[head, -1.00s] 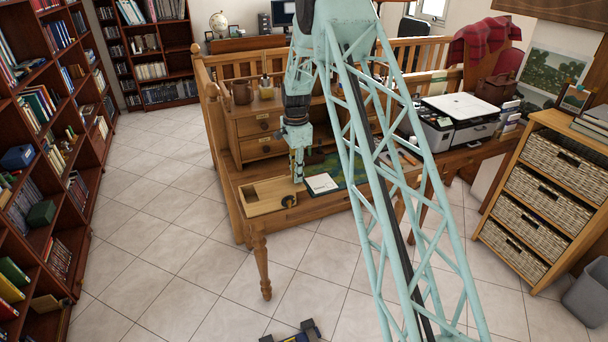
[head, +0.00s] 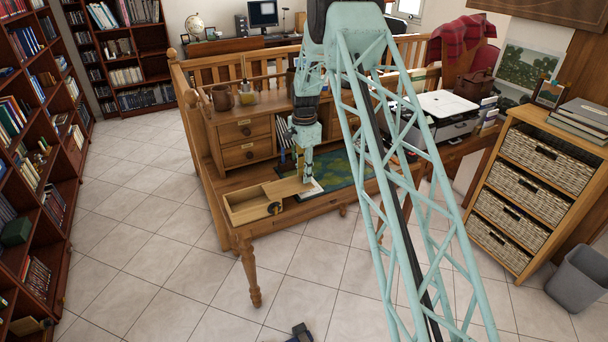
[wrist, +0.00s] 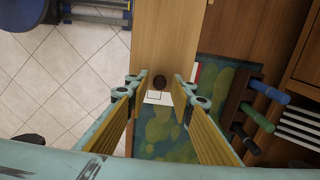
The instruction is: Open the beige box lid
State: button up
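The beige box (head: 238,217) sits on the desk's front left part in the head view. Its left part is uncovered, showing the hollow inside. The flat beige lid (head: 284,190) is slid to the right and sticks out past the box's right end. My gripper (head: 307,188) is at the lid's right end.
A white notepad (head: 312,190) lies partly under the lid's end. A green patterned mat (head: 340,168) covers the desk beside it. Drawers (head: 246,142) rise behind the box, and a printer (head: 447,115) stands right. Floor in front is mostly clear.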

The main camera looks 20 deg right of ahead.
jog(key=shift+o, duration=0.4)
notch_tip(320, 180, up, 12)
dwell(0.8)
jog(key=shift+r, duration=0.1)
dwell(0.4)
